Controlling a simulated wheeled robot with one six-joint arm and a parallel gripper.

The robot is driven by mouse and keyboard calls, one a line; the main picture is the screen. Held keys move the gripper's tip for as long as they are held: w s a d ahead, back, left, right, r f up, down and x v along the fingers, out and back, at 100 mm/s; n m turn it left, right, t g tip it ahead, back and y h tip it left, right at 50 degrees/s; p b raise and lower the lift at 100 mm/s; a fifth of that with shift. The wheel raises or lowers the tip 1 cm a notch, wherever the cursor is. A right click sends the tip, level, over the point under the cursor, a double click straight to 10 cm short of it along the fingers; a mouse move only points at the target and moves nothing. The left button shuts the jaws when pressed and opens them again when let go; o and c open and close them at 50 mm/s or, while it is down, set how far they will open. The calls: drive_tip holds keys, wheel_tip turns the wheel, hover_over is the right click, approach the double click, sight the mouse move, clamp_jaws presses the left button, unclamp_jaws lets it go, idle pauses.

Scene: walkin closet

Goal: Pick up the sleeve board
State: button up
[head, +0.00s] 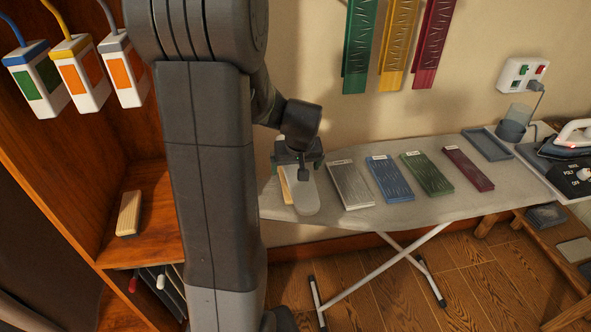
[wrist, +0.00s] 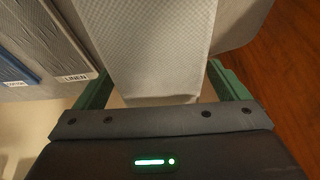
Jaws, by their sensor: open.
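The sleeve board (head: 304,196), a narrow grey padded board with a rounded end and a pale wooden part at its left side, lies on the left part of the ironing board (head: 345,222). My gripper (head: 298,164) is above its far end. In the wrist view the sleeve board's light woven cover (wrist: 150,45) runs between the two green fingers of my gripper (wrist: 158,88). The fingers are open, one on each side of it. I cannot tell whether either finger touches it. My arm hides the left end of the ironing board in the head view.
Right of the sleeve board lie a grey fabric pack (head: 349,184), also in the wrist view with a LINEN label (wrist: 76,77), a blue pack (head: 390,180), a green pack (head: 427,173) and a maroon pack (head: 468,169). An iron (head: 574,137) stands far right. A wooden shelf (head: 150,215) is at left.

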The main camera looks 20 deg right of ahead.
drive_tip(key=shift+w+f, duration=0.2)
drive_tip(key=shift+f, duration=0.35)
drive_tip(key=c, duration=1.5)
